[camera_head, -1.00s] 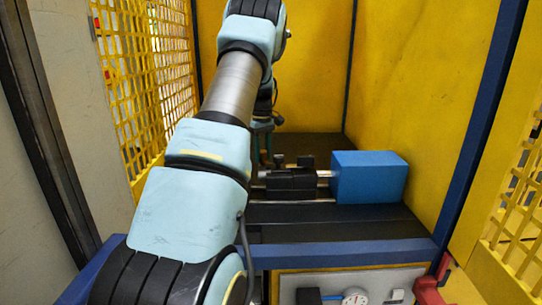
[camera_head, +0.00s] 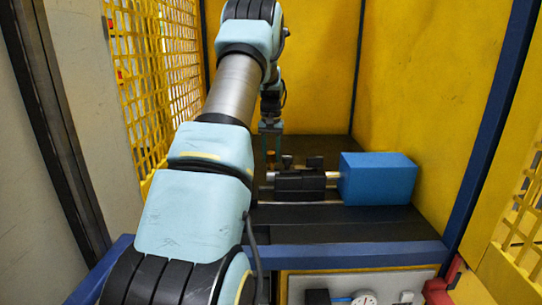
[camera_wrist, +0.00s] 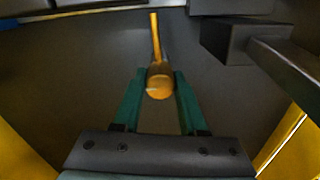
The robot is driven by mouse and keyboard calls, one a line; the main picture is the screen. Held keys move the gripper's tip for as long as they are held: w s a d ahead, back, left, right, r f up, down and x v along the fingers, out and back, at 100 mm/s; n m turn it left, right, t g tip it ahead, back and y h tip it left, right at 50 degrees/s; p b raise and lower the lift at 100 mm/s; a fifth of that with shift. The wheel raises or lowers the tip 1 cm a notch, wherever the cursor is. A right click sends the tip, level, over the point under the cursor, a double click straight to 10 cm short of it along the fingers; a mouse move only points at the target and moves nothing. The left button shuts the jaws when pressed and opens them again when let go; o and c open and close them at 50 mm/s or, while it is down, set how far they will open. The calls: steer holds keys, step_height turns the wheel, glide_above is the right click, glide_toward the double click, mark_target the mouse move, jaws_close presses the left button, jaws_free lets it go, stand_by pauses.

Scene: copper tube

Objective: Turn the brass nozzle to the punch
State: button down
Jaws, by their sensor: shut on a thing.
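The brass nozzle (camera_wrist: 159,82) is between the green fingers of my gripper (camera_wrist: 158,92) in the wrist view. Its round end faces the camera, and a thin brass tube (camera_wrist: 155,38) runs from it toward the top of the picture. In the head view my gripper (camera_head: 270,148) points down, with a small brass bit of the nozzle (camera_head: 271,160) just below the fingers. It is behind and left of the black machine unit (camera_head: 300,181), which has a silver rod and a blue block (camera_head: 378,179) at its right. I cannot tell which part is the punch.
The machine stands on a dark bench (camera_head: 340,222) with a blue front edge (camera_head: 350,255). Yellow walls (camera_head: 310,70) and a yellow mesh panel (camera_head: 160,90) close in the cell. In the wrist view a dark block (camera_wrist: 238,42) is near, at upper right.

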mark_target(271, 152)
steer(key=shift+m, duration=0.3)
steer(key=shift+c, duration=2.2)
jaws_free()
step_height(271, 152, up, 11)
steer(key=b, duration=0.2)
steer(key=shift+b, duration=0.3)
steer(key=shift+f, duration=0.1)
